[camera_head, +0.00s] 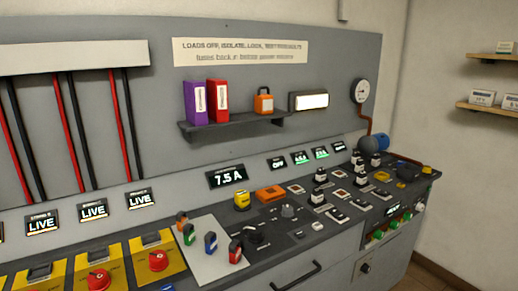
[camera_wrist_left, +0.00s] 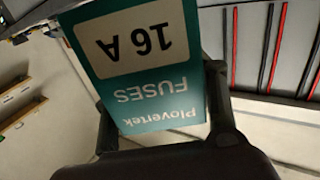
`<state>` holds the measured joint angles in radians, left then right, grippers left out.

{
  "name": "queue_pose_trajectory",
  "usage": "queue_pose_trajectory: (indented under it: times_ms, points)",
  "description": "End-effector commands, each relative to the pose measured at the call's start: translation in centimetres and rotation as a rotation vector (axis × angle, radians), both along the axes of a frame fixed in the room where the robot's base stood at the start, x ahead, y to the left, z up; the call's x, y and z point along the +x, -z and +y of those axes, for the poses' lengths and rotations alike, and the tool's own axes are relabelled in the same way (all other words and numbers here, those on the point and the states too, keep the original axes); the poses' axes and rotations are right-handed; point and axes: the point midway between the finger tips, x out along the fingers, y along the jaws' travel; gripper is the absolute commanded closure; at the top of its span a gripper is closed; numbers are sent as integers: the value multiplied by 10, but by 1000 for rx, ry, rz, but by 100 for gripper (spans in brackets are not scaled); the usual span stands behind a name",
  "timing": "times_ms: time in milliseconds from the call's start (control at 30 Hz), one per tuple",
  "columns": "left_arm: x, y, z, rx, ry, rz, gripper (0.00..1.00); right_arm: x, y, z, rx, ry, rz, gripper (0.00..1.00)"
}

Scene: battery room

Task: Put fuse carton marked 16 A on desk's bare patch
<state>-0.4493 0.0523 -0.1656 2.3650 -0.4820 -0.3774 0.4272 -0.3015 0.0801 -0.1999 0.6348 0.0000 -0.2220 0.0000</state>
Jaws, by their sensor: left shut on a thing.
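The fuse carton (camera_wrist_left: 150,70) is teal with a cream label reading 16 A, and the words Plovertek FUSES, upside down in the left wrist view. My left gripper (camera_wrist_left: 162,110) is shut on it, with dark fingers at its two sides. The carton looks clear of any surface. Neither gripper nor this carton shows in the head view. The head view shows a long dark desk (camera_head: 325,232) crowded with switches, meters and handles. I cannot make out which part of it is the bare patch. My right gripper is not in view.
A wall shelf (camera_head: 184,127) above the desk holds purple and red binders and an orange padlock-like item (camera_head: 263,101). Wall shelves (camera_head: 490,109) at the right carry small boxes. Yellow panels with red knobs (camera_head: 158,261) stand at the front left.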

Motion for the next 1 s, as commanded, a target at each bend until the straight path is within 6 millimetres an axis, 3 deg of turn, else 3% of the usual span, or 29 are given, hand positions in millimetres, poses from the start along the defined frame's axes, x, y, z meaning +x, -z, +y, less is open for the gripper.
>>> queue_pose_trajectory:
  times_ms: [133, 500, 800, 1000]
  points:
    - [-14, 5, -1, -5, 4, 2, 96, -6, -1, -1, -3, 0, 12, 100]
    - [-74, 26, 0, -3, 1, -1, 96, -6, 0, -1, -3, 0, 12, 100]
    - [-79, 25, -1, 0, 8, -7, 96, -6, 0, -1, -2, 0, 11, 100]
    - [-73, 21, -12, 4, 83, -10, 96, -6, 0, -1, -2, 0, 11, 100]
